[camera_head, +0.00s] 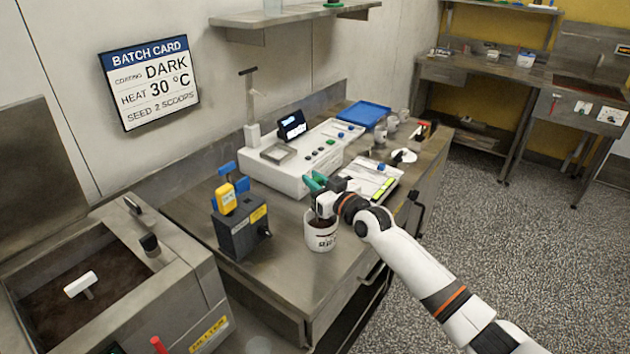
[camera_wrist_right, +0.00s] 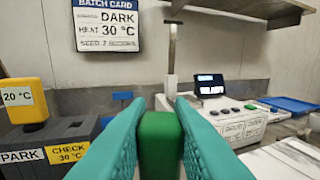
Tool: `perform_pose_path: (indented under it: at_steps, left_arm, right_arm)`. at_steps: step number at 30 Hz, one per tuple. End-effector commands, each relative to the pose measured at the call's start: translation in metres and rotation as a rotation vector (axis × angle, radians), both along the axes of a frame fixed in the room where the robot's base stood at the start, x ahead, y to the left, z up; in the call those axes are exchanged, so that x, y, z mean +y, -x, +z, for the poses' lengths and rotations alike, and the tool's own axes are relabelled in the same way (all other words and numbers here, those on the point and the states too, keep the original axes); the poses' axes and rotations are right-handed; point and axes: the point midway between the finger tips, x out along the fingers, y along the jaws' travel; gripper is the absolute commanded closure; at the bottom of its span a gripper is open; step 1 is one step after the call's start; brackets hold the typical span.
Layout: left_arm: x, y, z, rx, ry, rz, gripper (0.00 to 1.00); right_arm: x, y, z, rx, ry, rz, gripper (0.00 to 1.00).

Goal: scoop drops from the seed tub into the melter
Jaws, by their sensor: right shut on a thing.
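The white seed tub (camera_head: 320,238) stands on the steel bench, with dark drops visible at its mouth. My right gripper (camera_head: 316,184) is just above the tub. Its teal fingers are shut on a green handle (camera_wrist_right: 160,140), which looks like the scoop's. The scoop's bowl is hidden, so I cannot tell whether it is in the drops. The melter (camera_head: 208,285) is at the lower left, its well open and holding dark brown mass, with a white-handled tool (camera_head: 80,284) in it. My left gripper is not in view.
A dark block marked PARK (camera_head: 238,236) holding a yellow 20 °C device (camera_head: 226,200) stands between melter and tub. A white machine (camera_head: 290,160) with a screen is behind. The batch card (camera_head: 150,82) reads DARK, 30 °C, seed 2 scoops.

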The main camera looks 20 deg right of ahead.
Motion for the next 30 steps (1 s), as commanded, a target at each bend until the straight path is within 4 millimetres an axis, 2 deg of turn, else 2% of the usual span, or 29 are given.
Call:
perform_pose_path:
  at_steps: [11, 30]
  left_arm:
    - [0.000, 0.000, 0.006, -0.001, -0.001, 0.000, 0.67]
    - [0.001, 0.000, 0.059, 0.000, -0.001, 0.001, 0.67]
  right_arm:
    - [0.000, 0.000, 0.007, -0.002, -0.001, 0.000, 1.00]
    - [0.000, 0.000, 0.072, -0.003, 0.000, 0.000, 1.00]
